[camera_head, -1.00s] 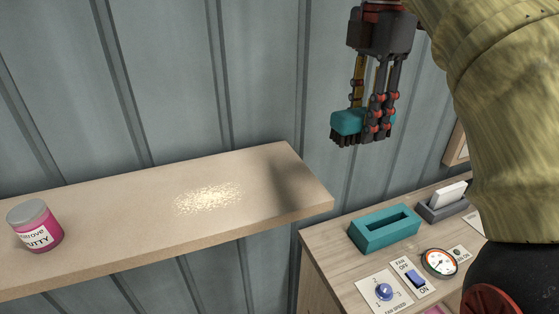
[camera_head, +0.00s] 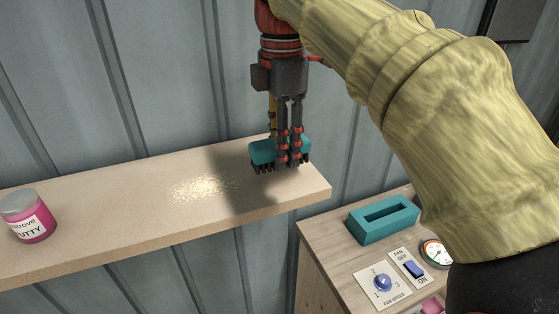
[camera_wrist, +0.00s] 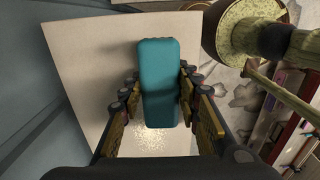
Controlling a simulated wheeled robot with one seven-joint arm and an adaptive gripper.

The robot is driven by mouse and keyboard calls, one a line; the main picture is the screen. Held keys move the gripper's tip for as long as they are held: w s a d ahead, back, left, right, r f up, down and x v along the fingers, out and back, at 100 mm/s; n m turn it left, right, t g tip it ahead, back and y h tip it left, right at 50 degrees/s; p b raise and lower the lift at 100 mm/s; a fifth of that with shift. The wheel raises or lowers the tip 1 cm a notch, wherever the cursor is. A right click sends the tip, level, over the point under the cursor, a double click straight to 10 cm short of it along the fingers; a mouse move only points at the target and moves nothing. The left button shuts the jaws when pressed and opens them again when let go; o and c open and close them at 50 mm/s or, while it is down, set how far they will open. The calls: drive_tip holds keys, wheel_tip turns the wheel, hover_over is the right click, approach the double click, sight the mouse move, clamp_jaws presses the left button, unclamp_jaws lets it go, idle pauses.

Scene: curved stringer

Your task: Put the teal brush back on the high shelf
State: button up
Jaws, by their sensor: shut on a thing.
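The teal brush (camera_head: 262,152) has a teal body with dark bristles pointing down. My gripper (camera_head: 288,160) is shut on it, with fingers on both sides of its body. In the wrist view the brush (camera_wrist: 159,85) lies lengthwise between the finger pads. The brush is over the right part of the high shelf (camera_head: 130,200), a pale wooden board on the wall. A dark shadow falls on the shelf just left of and below the brush. I cannot tell whether the bristles touch the shelf; they look slightly above it.
A patch of pale dust (camera_head: 203,188) lies on the shelf left of the brush. A pink putty jar (camera_head: 28,217) stands at the far left. Below right, a wooden cabinet (camera_head: 318,258) carries a teal holder (camera_head: 383,220), a fan switch (camera_head: 413,268) and a blue knob (camera_head: 383,282).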

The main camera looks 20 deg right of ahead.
drive_tip(key=shift+a+f+p, duration=0.15)
drive_tip(key=shift+f+p, duration=0.15)
drive_tip(key=shift+f, duration=1.45)
drive_tip(key=shift+f, duration=0.15)
drive_tip(key=o, duration=1.1)
drive_tip(key=shift+o, duration=0.5)
wheel_tip(320, 180, up, 12)
drive_tip(key=shift+r, duration=0.2)
